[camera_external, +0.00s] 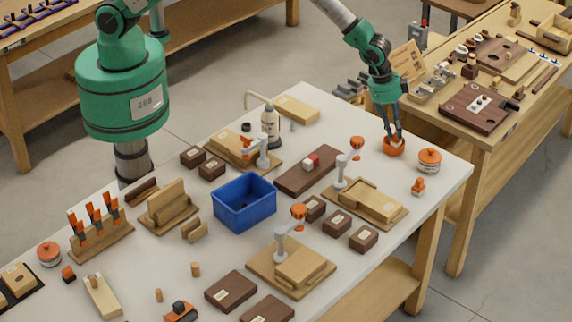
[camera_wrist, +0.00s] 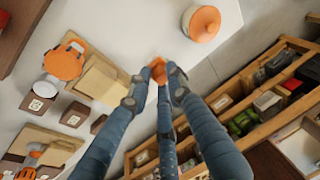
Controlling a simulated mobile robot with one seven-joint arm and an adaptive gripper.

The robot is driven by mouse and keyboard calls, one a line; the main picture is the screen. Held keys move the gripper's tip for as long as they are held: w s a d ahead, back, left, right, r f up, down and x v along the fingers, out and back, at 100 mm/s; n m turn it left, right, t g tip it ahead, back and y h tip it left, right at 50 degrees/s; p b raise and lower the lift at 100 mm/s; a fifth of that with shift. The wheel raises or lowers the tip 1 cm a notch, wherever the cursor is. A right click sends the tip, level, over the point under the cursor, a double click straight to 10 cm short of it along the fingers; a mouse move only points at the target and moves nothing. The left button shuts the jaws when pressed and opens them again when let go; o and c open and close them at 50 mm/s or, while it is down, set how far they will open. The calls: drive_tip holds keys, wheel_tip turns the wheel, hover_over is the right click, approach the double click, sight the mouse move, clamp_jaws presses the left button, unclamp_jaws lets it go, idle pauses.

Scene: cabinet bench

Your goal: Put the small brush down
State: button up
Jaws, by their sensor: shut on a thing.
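My gripper (camera_external: 393,137) hangs over the right end of the white table, its fingers pointing down. It is shut on the small brush (camera_external: 393,147), which shows as a rounded orange piece at the fingertips. In the wrist view the orange brush (camera_wrist: 158,69) sits between my gripper's fingertips (camera_wrist: 157,82), which cover much of it. Its bristles cannot be made out. I cannot tell whether it touches the white tabletop (camera_wrist: 140,25) or hangs just above it.
A white jar with an orange lid (camera_external: 429,158) stands right of my gripper, near the table corner. A small orange item (camera_external: 418,186) stands in front of it. A wooden fixture (camera_external: 368,204) with a clamp lies to the lower left. Bare tabletop (camera_external: 440,185) shows near the edge.

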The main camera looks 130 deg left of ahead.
sight(393, 139)
wheel_tip(393, 139, up, 7)
drive_tip(key=shift+f, duration=0.1)
drive_tip(key=s+d+r+m+h+b, duration=0.15)
drive_tip(key=d+m+b, duration=0.35)
drive_tip(key=d, duration=3.1)
drive_tip(key=s+d+m+b, duration=0.1)
drive_tip(key=s+d, duration=0.4)
drive_tip(key=d, duration=0.3)
drive_tip(key=s+d+f+m+b, duration=0.1)
drive_tip(key=s+d+m, duration=0.1)
drive_tip(key=s+d, duration=0.5)
drive_tip(key=s+d+m+b, duration=0.1)
drive_tip(key=s+d, duration=0.1)
drive_tip(key=d, duration=0.8)
wheel_tip(393, 139, down, 11)
drive_tip(key=h, duration=0.1)
drive_tip(key=shift+s+t, duration=0.25)
drive_tip(key=shift+t, duration=0.05)
drive_tip(key=shift+f, duration=0.15)
wheel_tip(393, 139, down, 6)
drive_tip(key=b, duration=0.1)
